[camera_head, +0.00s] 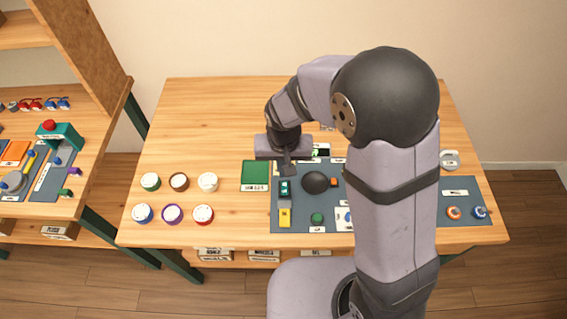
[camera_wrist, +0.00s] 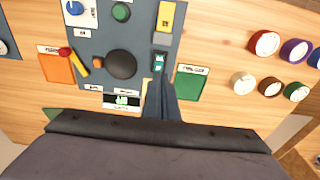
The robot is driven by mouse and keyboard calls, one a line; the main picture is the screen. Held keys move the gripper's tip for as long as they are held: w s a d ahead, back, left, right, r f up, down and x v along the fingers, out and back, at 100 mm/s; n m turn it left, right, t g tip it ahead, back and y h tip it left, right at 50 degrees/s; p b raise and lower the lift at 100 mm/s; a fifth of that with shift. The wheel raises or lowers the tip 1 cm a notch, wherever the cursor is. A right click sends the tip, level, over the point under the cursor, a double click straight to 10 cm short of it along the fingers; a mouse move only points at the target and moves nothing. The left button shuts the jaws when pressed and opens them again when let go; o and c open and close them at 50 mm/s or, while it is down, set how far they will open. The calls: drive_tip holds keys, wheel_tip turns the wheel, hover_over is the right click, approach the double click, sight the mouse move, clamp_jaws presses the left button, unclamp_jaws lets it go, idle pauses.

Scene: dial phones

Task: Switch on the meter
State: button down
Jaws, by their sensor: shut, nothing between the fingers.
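The meter is probably the small display (camera_wrist: 122,101) with bright green marks on a dark and white face, at the edge of the grey-blue panel; it also shows in the head view (camera_head: 320,152), partly behind my arm. A dark green rocker switch (camera_wrist: 160,62) with pale marks is on the panel, and shows in the head view (camera_head: 285,187). My gripper (camera_wrist: 157,84) is shut and empty, its fingertips pointing down right beside the rocker's near end in the wrist view. I cannot tell whether they touch it. The labels are too small to read.
The panel (camera_wrist: 105,20) also carries a black dome (camera_wrist: 121,64), a green button (camera_wrist: 121,12), a yellow block (camera_wrist: 166,16) and a red-and-yellow lever (camera_wrist: 74,61). A green pad (camera_wrist: 191,82) lies beside it. Several round dials stand apart on the wood. My arm hides the panel's right part in the head view.

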sight(285, 184)
drive_tip(key=shift+s+r, duration=0.2)
drive_tip(key=shift+r, duration=1.6)
drive_tip(key=shift+f+b, duration=0.25)
drive_tip(key=shift+b, duration=1)
drive_tip(key=shift+t+b, duration=0.3)
drive_tip(key=shift+b, duration=0.85)
drive_tip(key=shift+d+r+b, duration=0.1)
drive_tip(key=shift+d+b, duration=0.05)
drive_tip(key=shift+b, duration=0.65)
drive_tip(key=shift+r, duration=0.25)
drive_tip(key=shift+f, duration=0.1)
drive_tip(key=w+f, duration=0.1)
drive_tip(key=f, duration=0.3)
drive_tip(key=f+p, duration=0.1)
drive_tip(key=f, duration=0.4)
drive_tip(key=w+f+p, duration=0.1)
drive_tip(key=f, duration=0.3)
drive_tip(key=shift+w+f, duration=0.3)
drive_tip(key=shift+w, duration=0.05)
